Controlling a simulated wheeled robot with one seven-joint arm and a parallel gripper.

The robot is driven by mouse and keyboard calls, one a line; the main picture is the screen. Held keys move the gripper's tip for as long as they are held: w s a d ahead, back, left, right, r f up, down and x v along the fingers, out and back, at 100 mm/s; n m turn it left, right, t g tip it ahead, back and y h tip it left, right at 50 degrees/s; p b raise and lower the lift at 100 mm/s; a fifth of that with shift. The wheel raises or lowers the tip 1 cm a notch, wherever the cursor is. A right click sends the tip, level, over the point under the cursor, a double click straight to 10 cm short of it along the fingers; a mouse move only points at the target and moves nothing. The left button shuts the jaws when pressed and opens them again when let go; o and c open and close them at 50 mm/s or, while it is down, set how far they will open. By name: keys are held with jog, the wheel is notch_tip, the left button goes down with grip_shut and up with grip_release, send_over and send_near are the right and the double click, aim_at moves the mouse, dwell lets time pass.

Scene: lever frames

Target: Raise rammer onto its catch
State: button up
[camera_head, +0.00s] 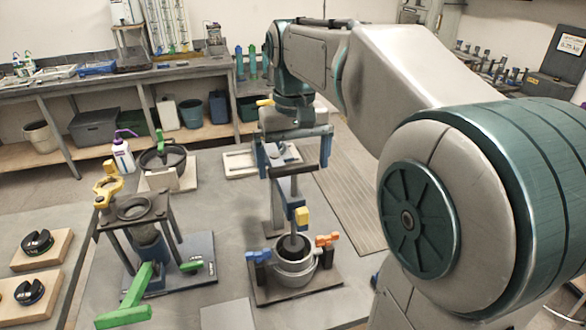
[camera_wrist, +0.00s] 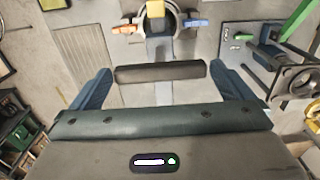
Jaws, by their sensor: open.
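The rammer has a dark crossbar handle (camera_head: 292,170) on top of an upright post above a round metal mould (camera_head: 293,266). A blue block and a yellow knob (camera_head: 302,216) sit partway down; I cannot tell which part is the catch. The rod's foot is hidden inside the mould. My gripper (camera_head: 294,165) points down over the handle, with its blue fingers apart. In the wrist view the crossbar (camera_wrist: 160,73) lies lengthwise between the fingers, with gaps at both ends. The yellow knob also shows there (camera_wrist: 155,9). Nothing is gripped.
The mould has a blue lever (camera_head: 258,256) and an orange lever (camera_head: 327,239). At left stands another press with a green lever (camera_head: 135,298) and a yellow clamp (camera_head: 108,186). A white bottle (camera_head: 122,154) and a black bowl (camera_head: 162,160) stand behind it. My arm fills the right side.

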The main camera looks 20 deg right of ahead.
jog(key=shift+f, duration=1.15)
jog(key=c, duration=1.1)
notch_tip(320, 180, up, 9)
jog(key=p, duration=0.7)
jog(key=shift+w+r, duration=0.1)
jog(key=shift+r, duration=0.1)
jog(key=o, duration=1.1)
